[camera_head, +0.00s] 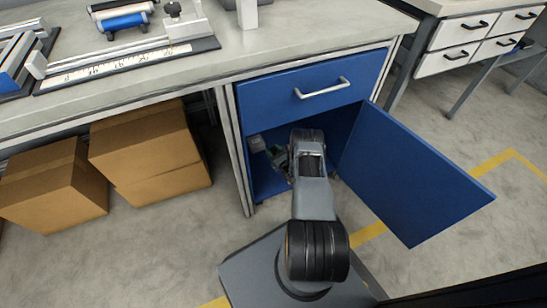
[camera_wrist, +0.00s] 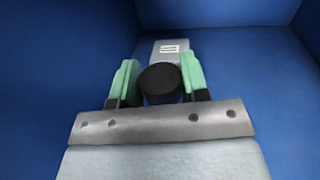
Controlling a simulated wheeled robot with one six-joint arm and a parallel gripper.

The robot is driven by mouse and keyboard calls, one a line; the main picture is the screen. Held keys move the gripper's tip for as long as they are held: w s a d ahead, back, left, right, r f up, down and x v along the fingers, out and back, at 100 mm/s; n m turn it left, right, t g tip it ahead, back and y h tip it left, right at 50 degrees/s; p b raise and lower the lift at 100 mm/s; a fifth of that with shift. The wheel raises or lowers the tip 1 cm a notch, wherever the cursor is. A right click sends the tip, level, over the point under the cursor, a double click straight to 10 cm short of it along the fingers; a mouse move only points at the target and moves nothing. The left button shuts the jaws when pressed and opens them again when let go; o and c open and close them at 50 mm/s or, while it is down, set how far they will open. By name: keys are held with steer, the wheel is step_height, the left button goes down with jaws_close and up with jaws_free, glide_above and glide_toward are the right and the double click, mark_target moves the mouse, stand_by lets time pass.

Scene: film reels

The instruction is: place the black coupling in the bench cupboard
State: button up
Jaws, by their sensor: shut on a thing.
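The black coupling (camera_wrist: 161,81) is a short dark cylinder. In the wrist view it sits between the two green fingers of my gripper (camera_wrist: 157,82), which are shut on it. The bench cupboard (camera_head: 263,180) is blue, and its door (camera_head: 410,175) stands open to the right. My arm reaches into the cupboard in the head view, where my gripper (camera_head: 280,160) is just inside the opening, near the left side. The coupling cannot be made out in the head view. Whether it touches the cupboard floor cannot be told.
A pale grey box with a white label (camera_wrist: 170,47) is in the cupboard beyond the coupling; blue walls surround it. A shut blue drawer (camera_head: 315,90) is above the opening. Cardboard boxes (camera_head: 150,150) stand under the bench to the left.

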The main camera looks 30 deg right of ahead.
mark_target(272, 151)
steer(key=w+f+b, duration=0.1)
steer(key=f, duration=0.1)
steer(key=w+d+f+b, duration=0.1)
steer(key=w+f, duration=0.1)
steer(key=shift+w+f+b, duration=0.2)
steer(key=shift+f+b, duration=0.15)
steer(key=shift+w+d+f+b, duration=0.25)
steer(key=shift+w+f+b, duration=0.15)
steer(key=shift+w+f, duration=0.05)
steer(key=shift+w+d+f+b, duration=0.1)
steer(key=shift+w+f+b, duration=0.1)
steer(key=shift+f+b, duration=1.2)
steer(key=shift+f+p, duration=0.35)
steer(key=shift+f, duration=0.05)
steer(key=o, duration=1)
